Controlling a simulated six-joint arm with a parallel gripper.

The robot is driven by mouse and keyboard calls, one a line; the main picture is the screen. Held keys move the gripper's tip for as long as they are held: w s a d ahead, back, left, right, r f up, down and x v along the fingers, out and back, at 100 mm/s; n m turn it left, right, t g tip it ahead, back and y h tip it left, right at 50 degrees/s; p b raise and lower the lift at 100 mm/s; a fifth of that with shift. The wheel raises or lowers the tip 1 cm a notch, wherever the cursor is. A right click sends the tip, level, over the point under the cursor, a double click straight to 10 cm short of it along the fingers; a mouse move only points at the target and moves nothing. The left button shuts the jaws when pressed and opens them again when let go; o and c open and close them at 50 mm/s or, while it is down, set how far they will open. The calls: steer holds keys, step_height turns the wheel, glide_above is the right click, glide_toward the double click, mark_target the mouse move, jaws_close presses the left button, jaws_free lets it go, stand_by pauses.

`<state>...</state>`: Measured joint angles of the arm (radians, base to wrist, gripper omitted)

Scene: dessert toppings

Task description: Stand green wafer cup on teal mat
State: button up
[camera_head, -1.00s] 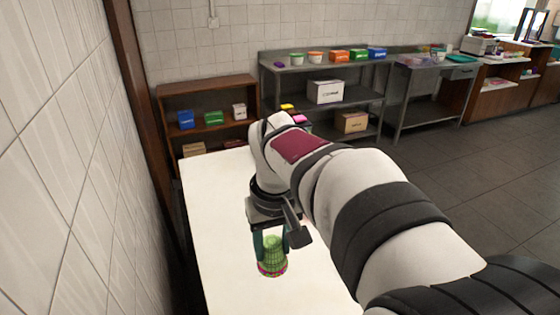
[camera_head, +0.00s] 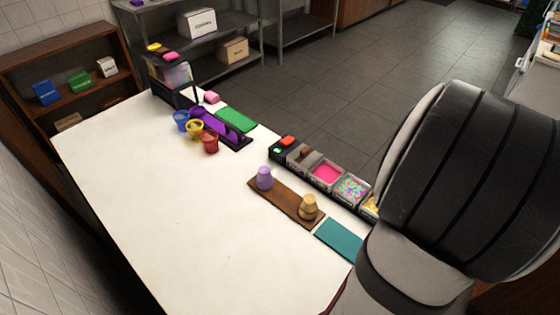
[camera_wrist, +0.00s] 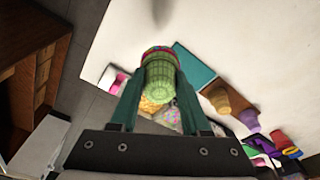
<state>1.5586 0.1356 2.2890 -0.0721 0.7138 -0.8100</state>
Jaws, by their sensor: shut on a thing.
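The green wafer cup (camera_wrist: 160,80) is between the two teal fingers of my gripper (camera_wrist: 158,88) in the wrist view, and the gripper is shut on it. The cup has a pink and speckled rim band at its wide end. In the head view my arm covers the right side, and the gripper and cup are out of sight. The teal mat (camera_head: 339,240) lies flat on the white table, partly hidden by my arm; its visible part is bare. In the wrist view the teal mat (camera_wrist: 196,62) shows beyond the cup, to its right.
A brown board (camera_head: 283,200) beside the mat bears a purple cup (camera_head: 264,179) and a tan cup (camera_head: 308,207). Topping bins (camera_head: 326,173) line the table's far edge. Blue, yellow and red cups (camera_head: 210,142) stand near a purple tray. The white table's near left is clear.

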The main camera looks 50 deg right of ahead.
steer(key=w+f, duration=0.2)
steer(key=w, duration=0.1)
steer(key=w+d+f, duration=0.1)
steer(key=w+f, duration=0.1)
steer(key=w, duration=0.1)
steer(key=w+f, duration=0.2)
steer(key=w, duration=0.2)
steer(key=shift+d+f, duration=0.15)
steer(key=shift+d, duration=0.25)
steer(key=shift+f, duration=1.9)
steer(key=o, duration=1)
steer(key=shift+f, duration=0.1)
